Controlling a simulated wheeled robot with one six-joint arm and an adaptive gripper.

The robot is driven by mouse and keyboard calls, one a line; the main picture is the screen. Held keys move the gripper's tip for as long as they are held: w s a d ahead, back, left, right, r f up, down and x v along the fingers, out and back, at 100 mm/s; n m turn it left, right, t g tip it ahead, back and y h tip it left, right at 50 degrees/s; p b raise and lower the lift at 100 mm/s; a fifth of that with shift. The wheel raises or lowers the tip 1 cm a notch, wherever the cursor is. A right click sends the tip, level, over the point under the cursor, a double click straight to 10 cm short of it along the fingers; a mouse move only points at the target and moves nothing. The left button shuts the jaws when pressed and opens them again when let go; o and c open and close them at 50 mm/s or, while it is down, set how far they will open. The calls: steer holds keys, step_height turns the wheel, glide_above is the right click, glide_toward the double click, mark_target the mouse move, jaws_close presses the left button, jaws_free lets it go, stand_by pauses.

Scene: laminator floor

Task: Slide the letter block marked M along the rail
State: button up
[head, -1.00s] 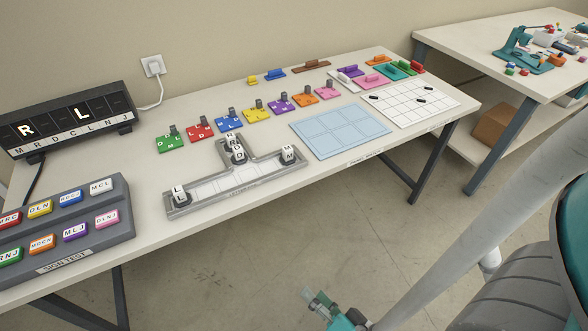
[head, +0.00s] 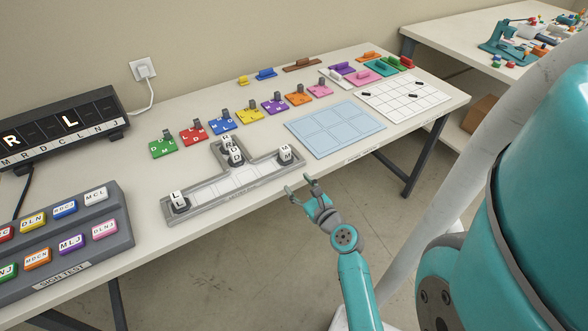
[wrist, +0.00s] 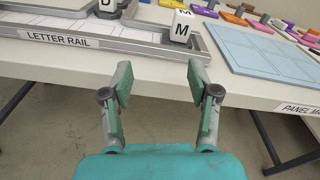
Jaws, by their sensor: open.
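The letter block marked M (head: 286,153) is a white cube on a dark round base at the right end of the grey letter rail (head: 215,193). It also shows in the wrist view (wrist: 181,28), upright on the rail, just beyond my fingers. A block marked L (head: 178,199) stands at the rail's left end. Blocks including D (head: 236,156) stand in the branch at the back. My gripper (head: 299,187) is open and empty in front of the table edge, near and a little apart from the M block. In the wrist view its two fingers (wrist: 162,88) point toward the rail.
Coloured letter plates (head: 222,123) stand in a row behind the rail. A pale blue panel (head: 334,128) lies right of the rail, with a white grid board (head: 404,98) beyond. The sign test console (head: 65,240) and letter display (head: 60,123) are at left.

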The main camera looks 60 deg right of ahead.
mark_target(287, 152)
steer(key=d+r+m, duration=0.1)
steer(key=d, duration=0.2)
steer(key=w+d+r+m, duration=0.1)
steer(key=shift+d+r+m+t, duration=0.2)
steer(key=shift+r+m+t, duration=0.1)
steer(key=x, duration=1)
steer(key=shift+w+d, duration=0.25)
jaws_close()
